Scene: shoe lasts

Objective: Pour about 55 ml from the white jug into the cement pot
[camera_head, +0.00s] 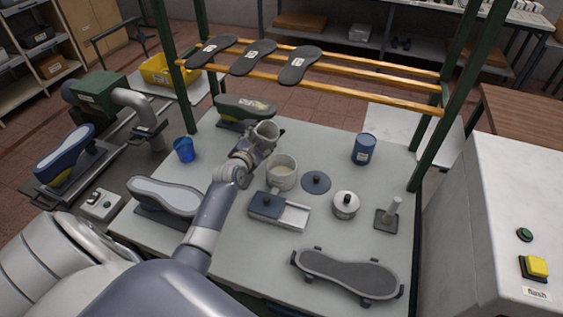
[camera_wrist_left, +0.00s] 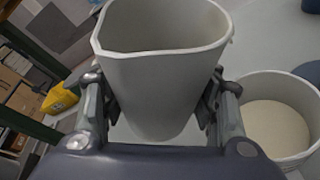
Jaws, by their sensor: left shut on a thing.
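The white jug (camera_head: 266,130) is held between the fingers of my left gripper (camera_head: 259,144), above the table and up-left of the cement pot. In the left wrist view the jug (camera_wrist_left: 160,92) fills the middle, its wide mouth upward and its lip at the upper left. I see no liquid inside; its bottom is hidden. The cement pot (camera_head: 283,181) is a pale round pot standing on the table with a cream-coloured fill. It also shows at the right of the left wrist view (camera_wrist_left: 292,88), beside the jug and apart from it. My right gripper is out of view.
A blue cup (camera_head: 184,150) stands left, a blue can (camera_head: 363,149) right. Near the pot are a dark round lid (camera_head: 316,181), a tray with a dark block (camera_head: 293,215) and a knobbed canister (camera_head: 345,206). A rack with dark soles (camera_head: 247,58) spans the back.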

